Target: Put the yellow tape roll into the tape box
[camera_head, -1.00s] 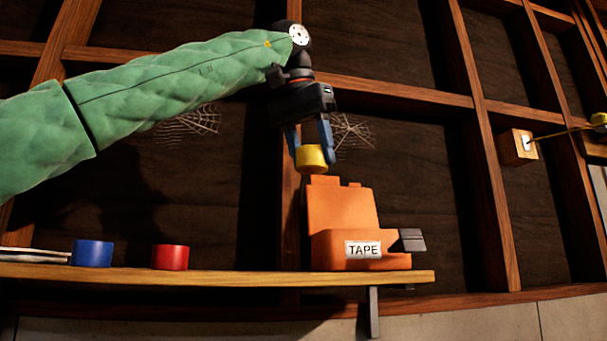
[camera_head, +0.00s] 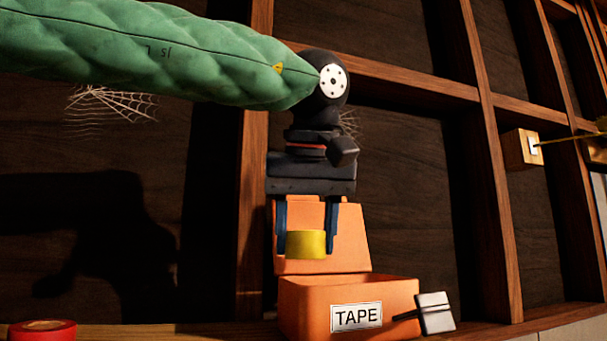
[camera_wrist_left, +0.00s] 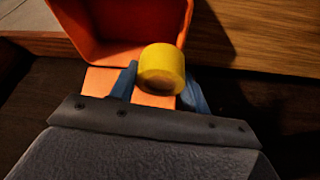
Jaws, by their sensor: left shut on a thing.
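The yellow tape roll (camera_head: 306,244) is held between the two blue fingers of my left gripper (camera_head: 306,240), which points down. The roll also shows in the left wrist view (camera_wrist_left: 163,69), gripped between the fingers (camera_wrist_left: 162,85). The orange tape box (camera_head: 300,303), with a white TAPE label, sits on the shelf with its lid (camera_head: 349,245) standing up behind. In the head view the roll is above the box, in front of the raised lid. In the left wrist view the open box (camera_wrist_left: 95,50) lies just beyond the roll. My right gripper is not in view.
A red roll (camera_head: 42,331) sits on the shelf at the lower left. A grey tab (camera_head: 435,313) sticks out from the right side of the box. A wooden-framed wall (camera_head: 400,75) stands close behind.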

